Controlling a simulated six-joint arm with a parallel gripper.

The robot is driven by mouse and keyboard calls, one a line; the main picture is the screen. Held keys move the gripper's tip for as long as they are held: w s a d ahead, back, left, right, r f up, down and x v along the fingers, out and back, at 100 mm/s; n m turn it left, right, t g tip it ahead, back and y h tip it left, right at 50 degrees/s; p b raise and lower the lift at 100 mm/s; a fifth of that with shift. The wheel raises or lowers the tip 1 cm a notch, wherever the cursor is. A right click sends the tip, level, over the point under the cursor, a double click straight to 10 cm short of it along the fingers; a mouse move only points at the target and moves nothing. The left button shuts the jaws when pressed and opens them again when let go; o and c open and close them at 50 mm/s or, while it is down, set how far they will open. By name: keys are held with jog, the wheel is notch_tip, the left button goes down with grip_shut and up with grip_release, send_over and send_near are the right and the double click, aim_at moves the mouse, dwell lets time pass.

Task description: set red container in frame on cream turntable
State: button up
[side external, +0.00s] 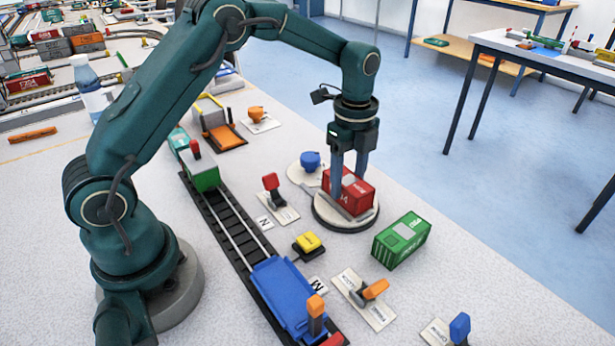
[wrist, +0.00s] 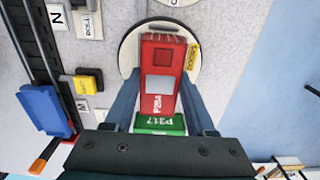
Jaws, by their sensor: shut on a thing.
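The red container (side external: 357,193) is at the cream turntable (side external: 327,212), which has a dark rim. My gripper (side external: 348,178) points down with its fingers shut on the container. In the wrist view the red container (wrist: 163,68) lies between the two fingers of my gripper (wrist: 161,88), over the turntable disc (wrist: 129,52). A grey strip of the frame (side external: 341,204) shows beside the container's near lower side. Most of the frame is hidden, so I cannot tell whether the container rests fully inside it.
A green container (side external: 402,240) stands close to the turntable's right. A blue knob (side external: 310,160) stands behind it. Levers with red (side external: 270,181) and orange (side external: 375,289) handles and a yellow button (side external: 308,241) are nearby. A track with a blue wagon (side external: 290,295) runs to the left.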

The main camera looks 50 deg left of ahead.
jog(key=shift+f, duration=0.35)
dwell(0.3)
jog(key=o, duration=1.3)
jog(key=shift+o, duration=0.2)
jog(key=shift+r, duration=3.5)
